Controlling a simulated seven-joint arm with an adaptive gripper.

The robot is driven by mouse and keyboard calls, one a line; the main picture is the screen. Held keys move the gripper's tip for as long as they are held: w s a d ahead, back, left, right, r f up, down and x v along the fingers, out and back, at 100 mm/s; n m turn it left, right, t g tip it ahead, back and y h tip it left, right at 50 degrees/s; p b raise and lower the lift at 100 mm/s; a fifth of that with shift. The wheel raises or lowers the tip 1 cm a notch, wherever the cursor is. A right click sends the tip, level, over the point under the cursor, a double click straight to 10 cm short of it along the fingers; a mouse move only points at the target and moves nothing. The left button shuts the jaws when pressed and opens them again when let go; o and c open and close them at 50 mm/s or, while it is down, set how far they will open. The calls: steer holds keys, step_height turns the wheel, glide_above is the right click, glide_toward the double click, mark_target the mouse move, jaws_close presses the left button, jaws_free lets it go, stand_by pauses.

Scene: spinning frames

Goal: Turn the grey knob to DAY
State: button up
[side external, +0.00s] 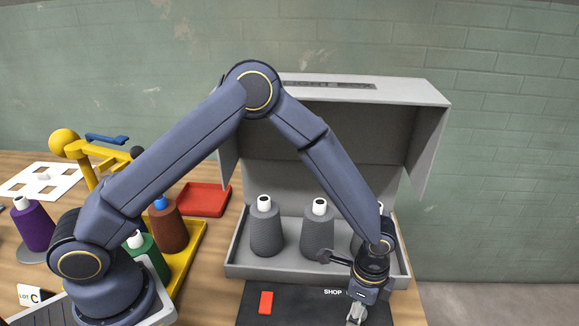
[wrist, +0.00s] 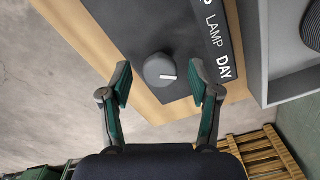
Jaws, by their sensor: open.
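The grey knob (wrist: 158,68) is a round dial with a white pointer mark, on a dark panel (wrist: 165,25) in the wrist view. The mark points to the right in that picture, towards the side where the white words LAMP and DAY (wrist: 224,66) are printed. My gripper (wrist: 159,84) is open, with one finger on each side of the knob in the picture and a gap to each. I cannot tell how high it is above the panel. In the side external view my gripper (side external: 357,314) is low at the panel's right end, and the knob is hidden there.
A grey light box (side external: 325,160) holds several grey cones of yarn behind the panel. A red block (side external: 266,302) lies on the panel's left part. A red tray (side external: 204,199), coloured cones and a yellow winder stand to the left. The table edge is close to the gripper.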

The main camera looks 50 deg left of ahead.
step_height(320, 180, up, 12)
stand_by(0.4)
steer(key=w+a+r+n+t, duration=0.25)
steer(key=a+r, duration=0.45)
steer(key=r, duration=0.5)
steer(key=s+a+r+n+t+y, duration=0.1)
steer(key=s+a+r+n+t, duration=0.25)
steer(key=s+a+r, duration=0.5)
steer(key=s+a+f+n+h, duration=0.1)
steer(key=s+a+f+n, duration=0.2)
steer(key=s+a+n, duration=0.5)
steer(key=s, duration=0.3)
steer(key=shift+s, duration=0.35)
